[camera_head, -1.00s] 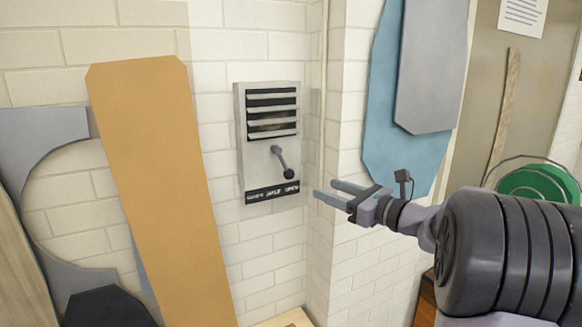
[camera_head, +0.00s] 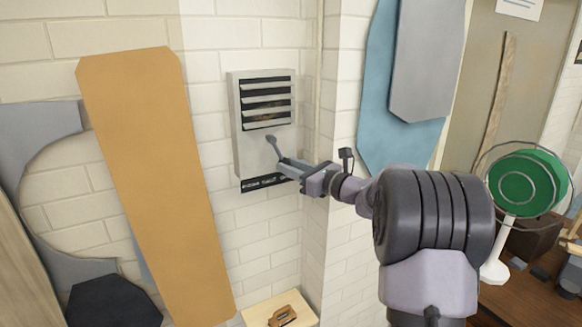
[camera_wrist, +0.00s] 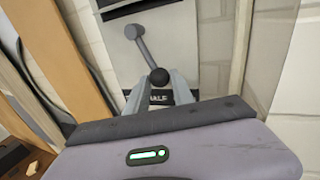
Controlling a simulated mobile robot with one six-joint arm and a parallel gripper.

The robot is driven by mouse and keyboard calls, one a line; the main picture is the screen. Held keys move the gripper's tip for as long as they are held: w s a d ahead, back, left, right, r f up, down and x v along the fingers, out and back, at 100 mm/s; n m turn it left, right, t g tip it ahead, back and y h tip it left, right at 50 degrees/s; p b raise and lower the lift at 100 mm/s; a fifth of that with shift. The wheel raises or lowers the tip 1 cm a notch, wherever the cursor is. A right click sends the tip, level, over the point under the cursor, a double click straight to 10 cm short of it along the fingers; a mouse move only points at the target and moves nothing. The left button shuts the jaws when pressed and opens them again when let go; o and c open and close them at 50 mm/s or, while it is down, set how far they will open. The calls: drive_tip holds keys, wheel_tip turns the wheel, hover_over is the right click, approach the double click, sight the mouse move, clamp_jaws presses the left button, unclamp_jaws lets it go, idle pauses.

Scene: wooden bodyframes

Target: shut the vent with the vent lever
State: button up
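The vent (camera_head: 265,104) is a grey wall box with dark louvre slats, and gaps show between the slats. The vent lever (camera_head: 273,146) hangs from a pivot below them, slanting down and right. In the wrist view the lever's arm (camera_wrist: 146,52) ends in a dark ball knob (camera_wrist: 159,77). My gripper (camera_head: 283,165) reaches from the right to the lever's lower end. In the wrist view its two fingers (camera_wrist: 158,88) are apart, with the knob at or between their tips; contact cannot be told. A dark label strip (camera_head: 262,183) is below, partly hidden by my gripper.
A tall tan board (camera_head: 150,180) leans on the wall left of the vent. A wall corner (camera_head: 318,120) stands close on the right, with blue (camera_head: 378,110) and grey panels (camera_head: 428,60) beyond. A small wooden block (camera_head: 283,315) lies below. A green fan-like disc (camera_head: 525,185) is at right.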

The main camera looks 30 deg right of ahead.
clamp_jaws()
idle(1.0)
drive_tip(key=shift+a, duration=0.15)
drive_tip(key=shift+s+a+r+m+t+h+p, duration=0.15)
drive_tip(key=shift+a+m+t+h, duration=0.4)
drive_tip(key=shift+a+m, duration=1.35)
drive_tip(key=shift+w+a+r+m+t+h+p, duration=0.1)
drive_tip(key=shift+a+m+t+h+p, duration=0.45)
drive_tip(key=shift+m, duration=2.4)
drive_tip(key=shift+s+a+r+m+t+h+b, duration=0.15)
drive_tip(key=shift+a+m+t, duration=0.65)
drive_tip(key=shift+a+m, duration=1.25)
drive_tip(key=shift+d+m, duration=0.4)
drive_tip(key=shift+m, duration=0.1)
